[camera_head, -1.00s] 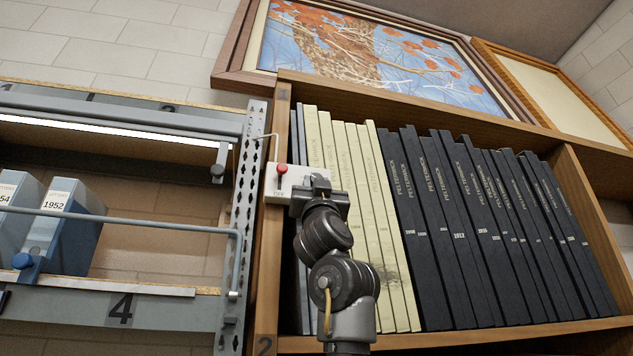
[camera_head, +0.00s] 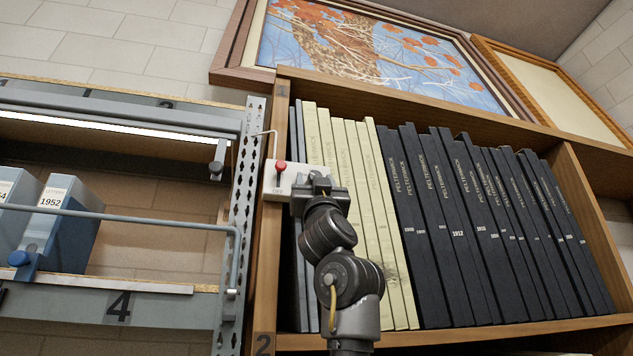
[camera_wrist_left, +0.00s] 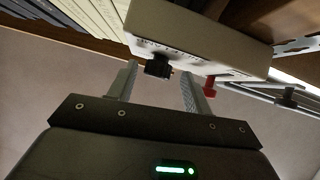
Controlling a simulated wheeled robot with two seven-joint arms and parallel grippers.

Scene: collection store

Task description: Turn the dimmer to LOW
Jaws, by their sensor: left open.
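A white control box (camera_head: 274,186) is mounted at the left upright of the wooden bookcase. A red-tipped lever (camera_head: 281,166) stands on its face above the lettering OFF. The box (camera_wrist_left: 215,45) fills the upper middle of the left wrist view, with the red lever (camera_wrist_left: 210,88) at its right. A small black knob (camera_wrist_left: 157,67) sticks out from the box there. My left gripper (camera_head: 318,184) is at the box's right side, hiding the knob in the head view. In the wrist view its fingers (camera_wrist_left: 160,76) are open on either side of the knob, with gaps visible.
Pale yellow volumes (camera_head: 345,160) and dark volumes (camera_head: 450,230) stand close behind and right of my arm. A perforated metal post (camera_head: 243,185) and a shelf rail (camera_head: 120,216) lie to the left. Blue file boxes (camera_head: 70,235) stand on that shelf.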

